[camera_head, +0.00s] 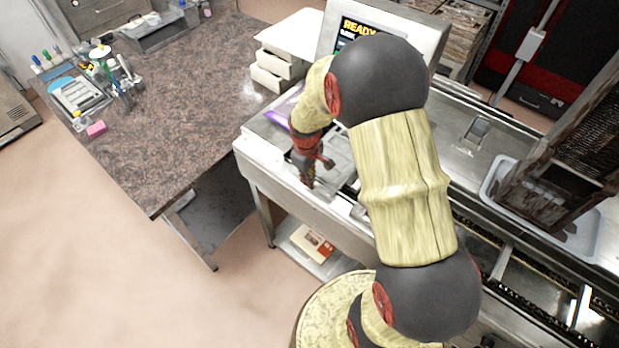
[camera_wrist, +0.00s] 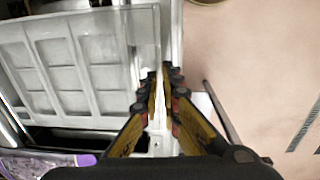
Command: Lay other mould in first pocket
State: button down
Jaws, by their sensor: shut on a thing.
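My gripper (camera_wrist: 160,80) is shut on the edge of a pale grey mould with rectangular cells (camera_wrist: 85,62), which extends to the left of the fingers in the wrist view. In the head view, my gripper (camera_head: 308,178) is low over the near end of the steel bench (camera_head: 262,150), and part of the grey mould (camera_head: 338,152) shows beside it. A dark opening (camera_wrist: 85,140) shows below the mould in the wrist view. My arm hides much of this area, so I cannot tell whether the mould touches a pocket.
A screen reading READY (camera_head: 362,27) stands behind my arm. A purple packet (camera_wrist: 40,163) lies near the mould. A rack in a white tray (camera_head: 490,190) stands at right. The stone-topped table (camera_head: 185,85) at left has much clear room.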

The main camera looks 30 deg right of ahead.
jog(key=shift+f, duration=0.15)
jog(key=c, duration=2.1)
grip_release()
jog(key=shift+o, duration=0.7)
notch_tip(320, 180, up, 12)
jog(key=shift+a, duration=0.35)
jog(key=shift+s, duration=0.1)
